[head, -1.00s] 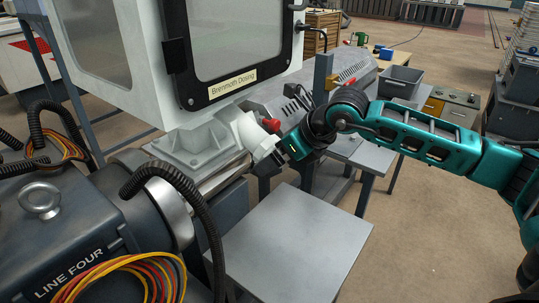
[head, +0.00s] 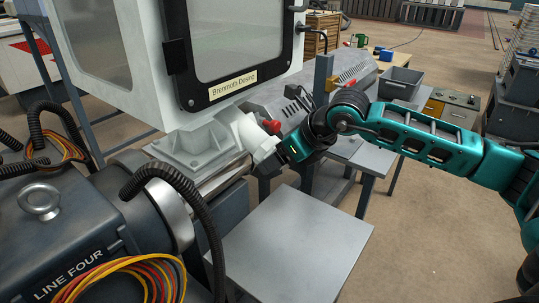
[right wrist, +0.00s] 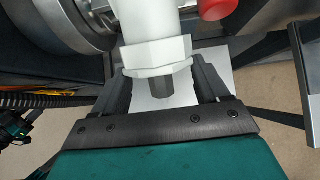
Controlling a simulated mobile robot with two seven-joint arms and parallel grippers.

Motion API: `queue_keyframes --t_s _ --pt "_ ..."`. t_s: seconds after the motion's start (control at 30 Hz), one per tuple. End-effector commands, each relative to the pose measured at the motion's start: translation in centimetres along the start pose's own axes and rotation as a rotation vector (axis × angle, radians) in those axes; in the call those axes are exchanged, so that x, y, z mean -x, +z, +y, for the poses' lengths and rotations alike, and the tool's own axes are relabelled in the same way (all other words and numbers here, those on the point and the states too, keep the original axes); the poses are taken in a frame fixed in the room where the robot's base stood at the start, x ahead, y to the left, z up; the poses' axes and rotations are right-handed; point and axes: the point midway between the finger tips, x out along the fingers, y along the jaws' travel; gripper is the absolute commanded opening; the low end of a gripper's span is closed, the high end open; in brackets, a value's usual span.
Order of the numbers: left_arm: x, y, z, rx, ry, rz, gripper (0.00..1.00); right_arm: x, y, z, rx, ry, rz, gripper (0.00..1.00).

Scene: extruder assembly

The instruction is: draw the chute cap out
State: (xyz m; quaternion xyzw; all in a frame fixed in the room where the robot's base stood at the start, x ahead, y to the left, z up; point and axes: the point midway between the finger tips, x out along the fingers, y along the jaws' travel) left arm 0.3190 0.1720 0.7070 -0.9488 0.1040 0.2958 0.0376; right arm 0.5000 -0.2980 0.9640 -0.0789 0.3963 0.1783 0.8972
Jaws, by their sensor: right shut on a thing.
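The white chute (head: 240,130) slopes down from under the dosing cabinet. At its lower end the right wrist view shows the white chute cap (right wrist: 156,56), with flat hexagonal sides, a thin flange and a short grey stub (right wrist: 161,88) facing my palm. My right gripper (head: 268,158) is at the chute's end; its dark fingers (right wrist: 160,76) lie on either side of the cap and are shut on it. The cap still sits at the chute's end, with no gap visible.
A red knob (head: 272,127) sticks out close beside the chute, above my right gripper. A bare grey plate (head: 290,240) lies below. The extruder barrel (head: 222,175) and black cable hose (head: 200,215) are to the left. Open floor lies at right.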

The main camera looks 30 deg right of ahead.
Motion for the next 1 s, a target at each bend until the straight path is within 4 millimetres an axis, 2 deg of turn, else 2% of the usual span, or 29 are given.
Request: queue_keyframes --t_s 0.37,0.6,1.0 --pt "-0.1 0.1 0.0 0.001 0.001 -0.001 0.43 0.0 -0.3 0.0 0.000 0.000 0.003 0.43" --pt "-1.0 0.9 0.7 0.009 0.017 -0.003 0.43 0.3 -2.3 -0.1 0.000 -0.002 0.003 0.43" --pt "-2.5 1.2 2.0 0.012 0.052 0.010 0.43 1.1 -5.0 -0.1 0.002 -0.003 0.005 0.43"
